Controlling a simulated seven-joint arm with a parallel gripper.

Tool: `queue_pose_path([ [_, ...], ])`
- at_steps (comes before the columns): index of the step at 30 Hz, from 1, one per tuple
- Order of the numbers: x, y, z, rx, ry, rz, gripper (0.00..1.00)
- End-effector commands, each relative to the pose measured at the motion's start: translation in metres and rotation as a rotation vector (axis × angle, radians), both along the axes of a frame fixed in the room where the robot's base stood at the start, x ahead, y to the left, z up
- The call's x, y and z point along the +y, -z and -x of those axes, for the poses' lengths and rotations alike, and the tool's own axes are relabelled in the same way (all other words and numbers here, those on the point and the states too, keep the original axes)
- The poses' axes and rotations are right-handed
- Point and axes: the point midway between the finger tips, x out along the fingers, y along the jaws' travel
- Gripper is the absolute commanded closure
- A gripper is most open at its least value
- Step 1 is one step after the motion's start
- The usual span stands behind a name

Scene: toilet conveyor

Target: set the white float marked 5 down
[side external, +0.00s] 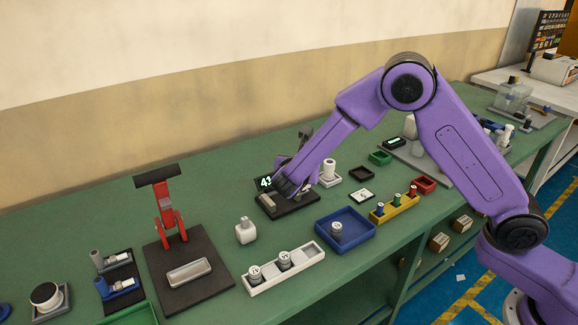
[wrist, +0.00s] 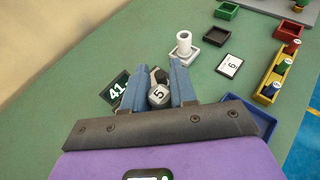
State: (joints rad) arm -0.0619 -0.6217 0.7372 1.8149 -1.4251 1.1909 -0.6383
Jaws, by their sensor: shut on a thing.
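The float marked 5 (wrist: 158,95), pale grey-white, is between the two blue-grey fingers of my gripper (wrist: 159,70), which is shut on it. In the side view my gripper (side external: 285,187) is low over a dark device (side external: 294,207) with a lit display (side external: 265,183), and it hides the float there. The display also shows in the wrist view (wrist: 117,90), reading 41. I cannot tell whether the float touches the dark device.
A white rack (side external: 310,252) holds similar floats, and a blue tray (side external: 361,235) holds one. A red press (side external: 165,212) stands left.

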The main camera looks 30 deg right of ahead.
Motion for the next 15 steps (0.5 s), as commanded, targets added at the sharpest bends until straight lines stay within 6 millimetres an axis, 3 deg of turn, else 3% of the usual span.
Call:
queue_pose_path([
  [6, -0.007, -0.015, 0.031, -0.002, -0.001, 0.001, 1.00],
  [15, -0.011, -0.020, 0.054, 0.000, -0.001, 0.001, 1.00],
])
